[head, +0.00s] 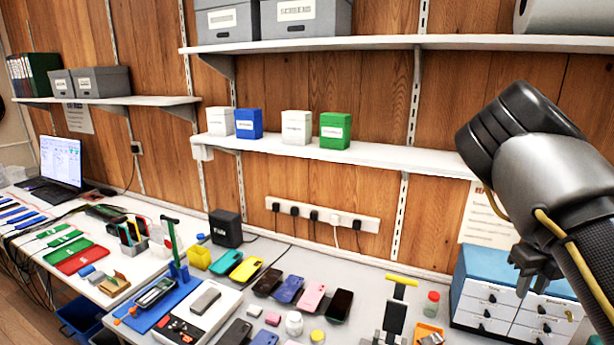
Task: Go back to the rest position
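My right arm comes in from the right edge, raised high in front of the wall. Its dark grey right gripper (534,272) hangs fingers down in front of the small drawer cabinet (487,298). No object shows at its fingertips, and the angle hides whether the fingers are apart. My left gripper is out of view. Several phones, including a dark one (340,305) and a pink one (311,297), lie on the white bench (395,268).
A shelf (375,153) with white, blue and green boxes runs above the bench, left of my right arm. A phone stand (395,315) and a red-capped jar (431,304) stand left of the cabinet. A laptop (62,165) is far left.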

